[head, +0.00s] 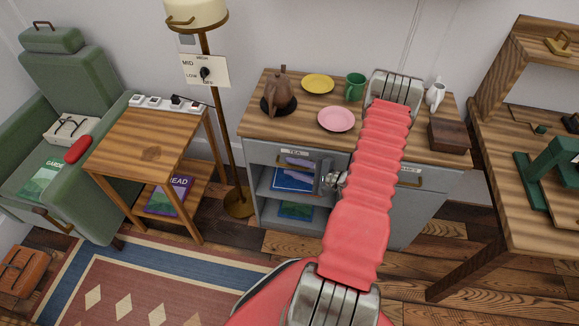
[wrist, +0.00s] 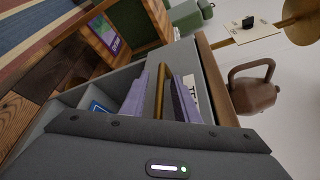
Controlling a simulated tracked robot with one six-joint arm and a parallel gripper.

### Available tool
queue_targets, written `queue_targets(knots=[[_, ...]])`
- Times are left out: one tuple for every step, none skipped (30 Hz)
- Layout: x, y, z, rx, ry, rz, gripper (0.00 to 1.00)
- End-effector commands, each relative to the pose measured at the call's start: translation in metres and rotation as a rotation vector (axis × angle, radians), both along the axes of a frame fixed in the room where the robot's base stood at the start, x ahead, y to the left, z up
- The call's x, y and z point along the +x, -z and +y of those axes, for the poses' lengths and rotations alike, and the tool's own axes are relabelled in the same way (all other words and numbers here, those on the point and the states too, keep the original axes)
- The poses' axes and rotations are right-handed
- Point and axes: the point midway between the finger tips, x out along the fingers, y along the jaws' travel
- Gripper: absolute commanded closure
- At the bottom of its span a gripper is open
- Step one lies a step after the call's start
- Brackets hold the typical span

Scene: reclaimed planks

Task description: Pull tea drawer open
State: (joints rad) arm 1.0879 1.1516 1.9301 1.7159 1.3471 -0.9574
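The tea drawer (head: 262,153) is the grey front with a "TEA" label at the upper left of the grey cabinet, under the wooden top. It looks shut in the head view. My gripper (head: 288,166) is in front of it, with its purple fingers pointing at the drawer front. In the wrist view, the brass drawer handle (wrist: 160,88) lies between the two fingers of my gripper (wrist: 161,74). The fingers are apart, with gaps showing beside the handle. The drawer front (wrist: 212,85) and part of its label show just beyond the right finger. My arm hides part of the cabinet.
A brown teapot (head: 279,95), yellow plate (head: 318,84), pink plate (head: 336,119) and green mug (head: 354,87) stand on the cabinet top. Open shelves with books (head: 292,180) are below the drawer. A floor lamp (head: 222,120) and side table (head: 150,145) stand left.

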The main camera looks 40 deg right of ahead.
Motion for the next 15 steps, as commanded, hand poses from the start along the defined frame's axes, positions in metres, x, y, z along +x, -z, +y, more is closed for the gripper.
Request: queue_targets(knots=[[0.0047, 0.0013, 0.0023, 0.001, -0.002, 0.0, 0.72], [0.0068, 0.0018, 0.0029, 0.001, -0.002, 0.0, 0.72], [0.0091, 0.0024, 0.0036, 0.001, -0.002, 0.0, 0.72], [0.0106, 0.0027, 0.004, 0.0, -0.001, 0.0, 0.72], [0.0118, 0.0029, 0.0044, 0.0, -0.001, 0.0, 0.72], [0.0128, 0.0032, 0.0048, 0.0, -0.001, 0.0, 0.72], [0.0133, 0.0032, 0.0049, 0.0, -0.001, 0.0, 0.72], [0.0136, 0.0033, 0.005, 0.0, -0.001, 0.0, 0.72], [0.0136, 0.0033, 0.005, 0.0, -0.001, 0.0, 0.72], [0.0136, 0.0032, 0.0049, 0.0, 0.0, 0.0, 0.72], [0.0135, 0.0032, 0.0048, 0.0, 0.0, 0.0, 0.72], [0.0135, 0.0031, 0.0049, 0.0, 0.0, 0.0, 0.72], [0.0134, 0.0031, 0.0049, 0.0, 0.0, 0.0, 0.72], [0.0134, 0.0031, 0.0049, 0.0, -0.001, 0.0, 0.72], [0.0134, 0.0031, 0.0049, 0.0, -0.001, 0.0, 0.73]])
